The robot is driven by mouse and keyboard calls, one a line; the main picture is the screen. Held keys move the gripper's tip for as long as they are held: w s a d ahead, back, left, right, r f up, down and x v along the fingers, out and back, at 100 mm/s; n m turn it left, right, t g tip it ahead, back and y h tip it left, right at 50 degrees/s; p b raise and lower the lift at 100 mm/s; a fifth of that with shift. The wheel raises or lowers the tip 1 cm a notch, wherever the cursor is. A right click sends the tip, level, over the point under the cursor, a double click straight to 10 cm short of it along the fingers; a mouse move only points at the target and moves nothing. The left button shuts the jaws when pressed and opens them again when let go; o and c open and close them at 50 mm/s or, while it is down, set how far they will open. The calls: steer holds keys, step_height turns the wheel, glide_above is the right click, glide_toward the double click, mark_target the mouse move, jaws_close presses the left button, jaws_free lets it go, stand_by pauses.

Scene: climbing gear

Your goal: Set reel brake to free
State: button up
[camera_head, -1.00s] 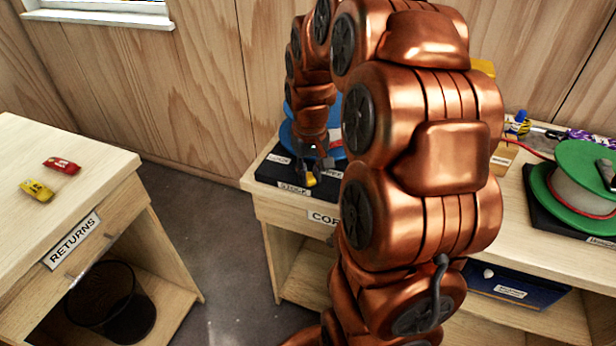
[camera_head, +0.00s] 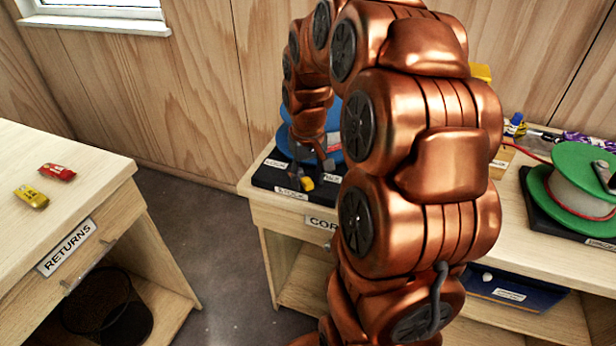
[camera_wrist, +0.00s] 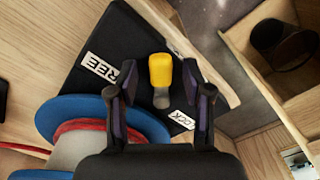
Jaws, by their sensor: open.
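The reel brake lever has a yellow knob (camera_wrist: 160,70) on a short grey metal shaft; the knob also shows in the head view (camera_head: 307,183). It rises from a black base board (camera_wrist: 133,40) bearing a FREE label (camera_wrist: 100,72) and a LOCK label (camera_wrist: 182,119).
A green reel (camera_head: 585,163) stands on the right of the bench. The returns table (camera_head: 85,165) at left holds a red and a yellow item, with a dark bin (camera_head: 110,305) below. Floor is open between the benches. My arm hides the middle of the bench.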

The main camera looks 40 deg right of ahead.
mark_target(307, 181)
step_height(307, 181, up, 12)
stand_by(0.6)
steer(key=shift+f, duration=0.1)
